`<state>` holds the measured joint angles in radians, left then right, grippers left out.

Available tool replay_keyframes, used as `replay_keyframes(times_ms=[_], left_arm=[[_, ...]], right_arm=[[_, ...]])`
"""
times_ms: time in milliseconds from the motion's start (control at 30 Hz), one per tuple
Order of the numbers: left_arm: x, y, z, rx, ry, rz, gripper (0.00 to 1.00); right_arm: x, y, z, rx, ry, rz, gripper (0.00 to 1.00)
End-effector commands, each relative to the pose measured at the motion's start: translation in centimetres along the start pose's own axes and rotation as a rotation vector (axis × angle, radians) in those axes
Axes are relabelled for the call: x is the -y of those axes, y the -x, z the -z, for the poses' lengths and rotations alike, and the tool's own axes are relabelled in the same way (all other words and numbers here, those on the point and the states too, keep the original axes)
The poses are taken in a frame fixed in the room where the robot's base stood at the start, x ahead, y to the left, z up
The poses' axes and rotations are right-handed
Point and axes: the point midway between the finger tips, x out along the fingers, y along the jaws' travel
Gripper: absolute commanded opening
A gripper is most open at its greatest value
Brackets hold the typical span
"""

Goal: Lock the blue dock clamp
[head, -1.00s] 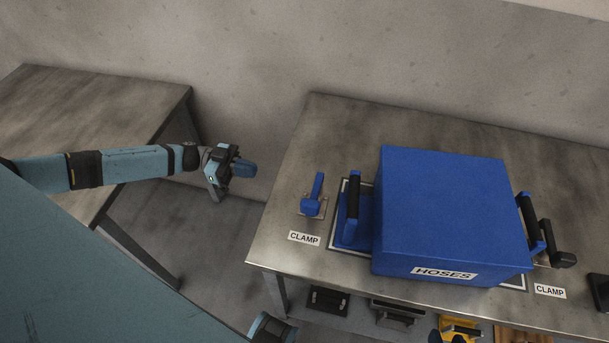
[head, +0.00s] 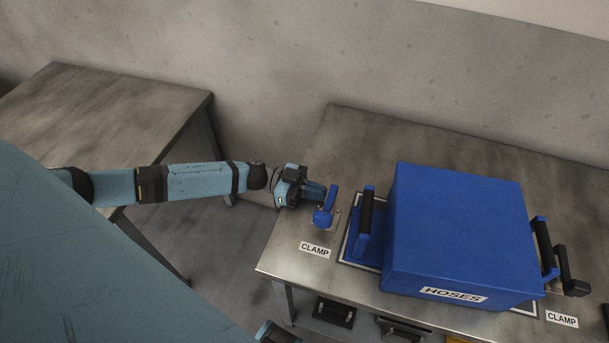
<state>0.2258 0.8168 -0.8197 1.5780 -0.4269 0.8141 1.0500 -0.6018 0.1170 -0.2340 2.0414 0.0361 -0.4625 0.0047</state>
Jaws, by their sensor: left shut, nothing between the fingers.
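The blue dock clamp (head: 324,216) is a small blue lever on a metal plate near the left end of the right-hand table, above a CLAMP label (head: 315,250). Its handle points up and away from the front edge. My left gripper (head: 322,193) is shut and empty, with its fingertips right beside the clamp's handle on its left. I cannot tell whether they touch. The blue HOSES box (head: 455,235) sits on the dock to the right of the clamp. My right gripper is not in view.
A black clamp (head: 570,275) with its own CLAMP label (head: 562,319) is at the box's right. The box's left handle (head: 365,215) stands close to the blue clamp. Another table (head: 130,110) stands at the left, with a floor gap between.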

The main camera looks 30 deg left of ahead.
Motion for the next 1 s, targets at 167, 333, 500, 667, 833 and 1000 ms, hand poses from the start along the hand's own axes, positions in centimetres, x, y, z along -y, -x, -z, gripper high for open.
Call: replay_keyframes(times_ms=[167,333,500,667,833,1000], left_arm=[[0.0,-0.2,0.0,0.000,0.000,0.000,0.00],[0.0,-0.2,0.0,0.000,0.000,0.000,0.00],[0.4,-0.8,0.2,-0.001,0.001,0.000,0.00],[0.4,-0.8,-0.1,0.000,0.000,0.000,0.00],[0.4,-0.7,0.0,0.000,0.000,0.000,0.00],[0.4,-0.2,0.0,0.001,0.000,0.000,0.00]], right_arm=[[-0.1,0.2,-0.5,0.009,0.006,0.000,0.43],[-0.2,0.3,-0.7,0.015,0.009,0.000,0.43],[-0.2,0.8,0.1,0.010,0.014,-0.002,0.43],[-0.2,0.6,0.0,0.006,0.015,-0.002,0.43],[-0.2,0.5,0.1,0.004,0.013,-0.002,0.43],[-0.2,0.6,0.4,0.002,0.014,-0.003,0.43]])
